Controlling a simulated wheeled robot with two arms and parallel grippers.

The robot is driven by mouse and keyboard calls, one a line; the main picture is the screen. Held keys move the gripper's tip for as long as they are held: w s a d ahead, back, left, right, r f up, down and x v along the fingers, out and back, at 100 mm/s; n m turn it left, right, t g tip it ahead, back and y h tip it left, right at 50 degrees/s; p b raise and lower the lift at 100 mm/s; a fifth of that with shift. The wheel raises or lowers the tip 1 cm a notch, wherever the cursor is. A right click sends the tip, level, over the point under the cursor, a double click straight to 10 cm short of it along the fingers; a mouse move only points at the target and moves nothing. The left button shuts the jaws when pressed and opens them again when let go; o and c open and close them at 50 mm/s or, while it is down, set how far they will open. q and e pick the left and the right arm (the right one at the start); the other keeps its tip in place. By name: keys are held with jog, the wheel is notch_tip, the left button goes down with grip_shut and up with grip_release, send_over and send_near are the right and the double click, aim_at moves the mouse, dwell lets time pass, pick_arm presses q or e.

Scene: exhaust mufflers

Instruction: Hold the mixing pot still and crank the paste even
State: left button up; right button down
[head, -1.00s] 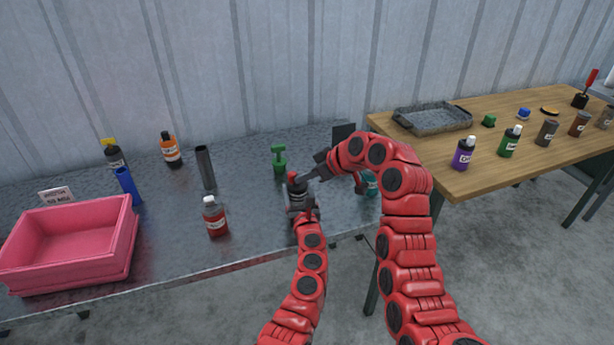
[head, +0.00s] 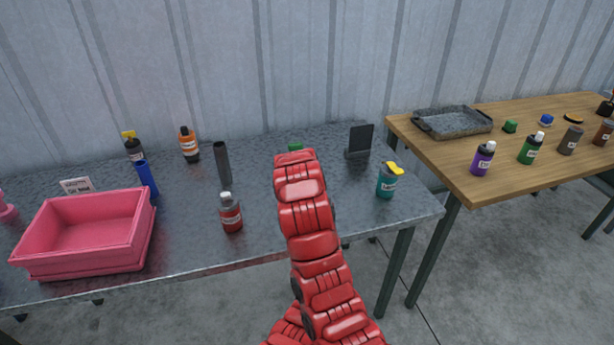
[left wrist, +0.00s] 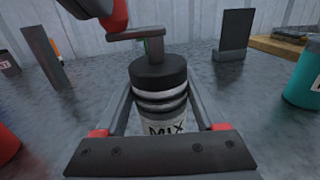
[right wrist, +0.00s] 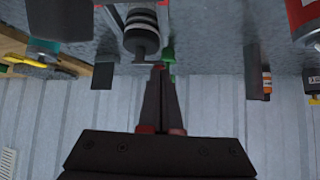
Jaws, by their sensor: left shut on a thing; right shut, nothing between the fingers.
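The mixing pot (left wrist: 160,78) is a dark cylinder with pale bands and a "MIX" label, upright on the metal table. On its lid is a crank with a flat grey bar (left wrist: 136,34) pointing left in the left wrist view. My left gripper (left wrist: 158,100) is shut around the pot's sides. The pot (right wrist: 140,18) and its crank also show in the right wrist view, upside down. My right gripper (right wrist: 158,70) is shut and empty, its tips close to the crank; I cannot tell if they touch. In the head view my arm hides the pot and both grippers.
A red-brown bottle (head: 230,213), a dark tube (head: 223,164) and a pink bin (head: 88,235) stand left on the metal table. A teal pot (head: 386,182) and a black stand (head: 360,140) are right. A wooden table (head: 470,180) with a tray (head: 453,121) and bottles adjoins.

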jog(key=w+a+m+h, duration=0.2)
jog(key=w+m, duration=0.1)
jog(key=w, duration=0.2)
jog(key=shift+w+a+h, duration=0.2)
jog(key=shift+w+h, duration=0.05)
jog(key=shift+h, duration=0.15)
dwell(0.4)
jog(key=shift+d, duration=0.1)
dwell(1.3)
